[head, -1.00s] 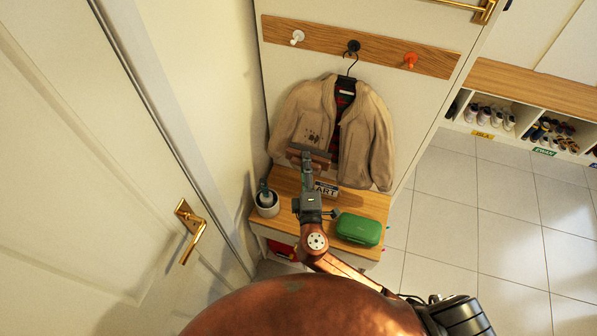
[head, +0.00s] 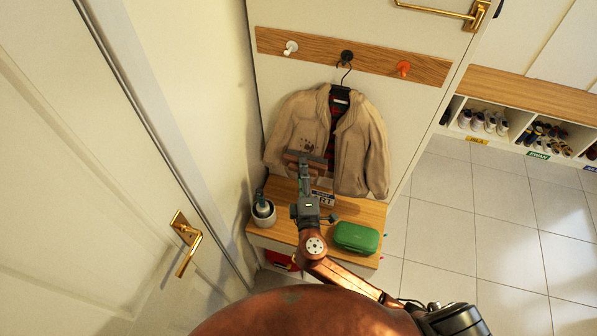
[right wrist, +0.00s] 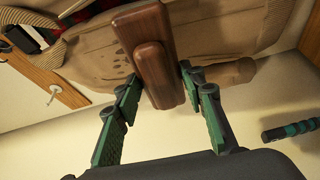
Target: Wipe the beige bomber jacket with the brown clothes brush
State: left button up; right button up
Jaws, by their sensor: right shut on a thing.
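The beige bomber jacket (head: 360,150) hangs open on a black hanger from the middle peg. A dark stain (head: 306,142) marks its front on the left side. My right gripper (head: 305,168) is shut on the brown clothes brush (head: 304,158) in front of the jacket's lower left front, just below the stain. In the right wrist view, the fingers (right wrist: 162,85) grip both sides of the wooden brush (right wrist: 150,50). The brush lies close over the cloth (right wrist: 88,58); its bristles are hidden, so I cannot tell whether it touches. My left gripper is out of view.
Below the jacket stands a small wooden-topped bench (head: 285,222) with a green case (head: 356,237), a white cup (head: 263,213) holding a bottle, and a small sign (head: 323,198). A door with a brass handle (head: 186,240) is at left. Shoe cubbies (head: 510,125) and open floor lie right.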

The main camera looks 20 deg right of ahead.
aim_at(305, 135)
jog(key=shift+w+d, duration=0.55)
jog(key=shift+w, duration=0.25)
jog(key=shift+w+d, duration=0.55)
jog(key=shift+w, duration=0.25)
dwell(0.5)
jog(key=shift+r, duration=0.1)
jog(key=shift+r+p, duration=3.05)
jog(key=shift+r, duration=0.6)
jog(key=shift+w+d+f, duration=0.1)
jog(key=shift+w, duration=0.05)
jog(key=shift+f+b, duration=1.7)
jog(key=shift+f, duration=0.25)
jog(key=shift+f+b, duration=1.55)
jog(key=shift+f, duration=0.2)
jog(key=shift+w+r, duration=0.1)
jog(key=shift+r+p, duration=3.3)
jog(key=shift+r, duration=0.4)
jog(key=shift+w, duration=0.1)
